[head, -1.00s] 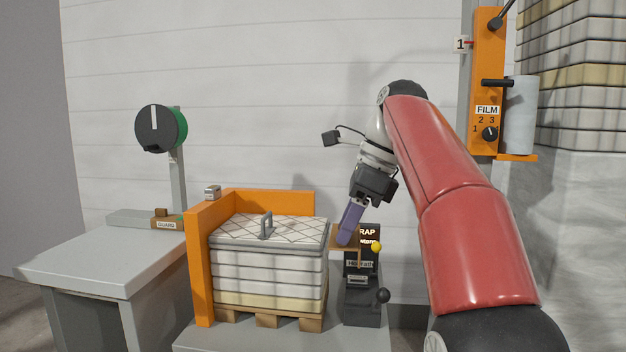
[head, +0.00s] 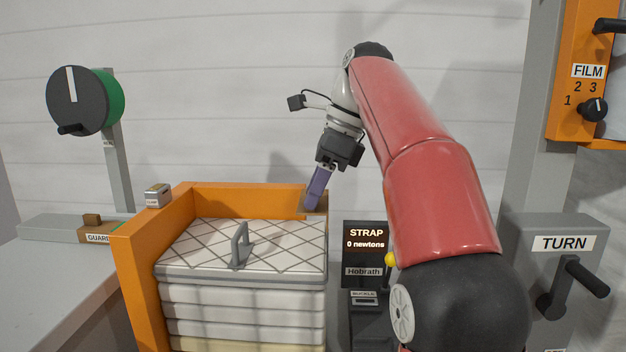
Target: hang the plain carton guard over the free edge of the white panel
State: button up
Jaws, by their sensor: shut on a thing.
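The white panel (head: 200,248) is a slab with a dark diamond pattern and a grey handle, on top of the white stack. Its left and far sides face orange walls; its right side has no wall. My gripper (head: 313,205), with long purple fingers, points down at the panel's far right corner. It is shut on the carton guard (head: 317,213), a small brown piece mostly hidden by the fingers. The guard shows at the panel's far right end, in front of the orange wall. I cannot tell whether it touches the panel.
A black strap unit (head: 366,245) reading 0 newtons stands right of the stack. A brown holder labelled GUARD (head: 98,235) is at left. A TURN crank box (head: 556,270) stands right.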

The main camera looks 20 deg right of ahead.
aim_at(321, 208)
notch_tip(321, 208, down, 6)
jog(key=shift+r+b, duration=0.15)
jog(key=shift+b, duration=0.95)
jog(key=shift+s+f+b, duration=0.15)
jog(key=shift+f+b, duration=0.4)
jog(key=shift+f, duration=0.3)
grip_shut()
jog(key=shift+f, duration=0.45)
jog(key=shift+r, duration=0.2)
jog(key=o, duration=1)
grip_release()
jog(key=shift+r, duration=0.1)
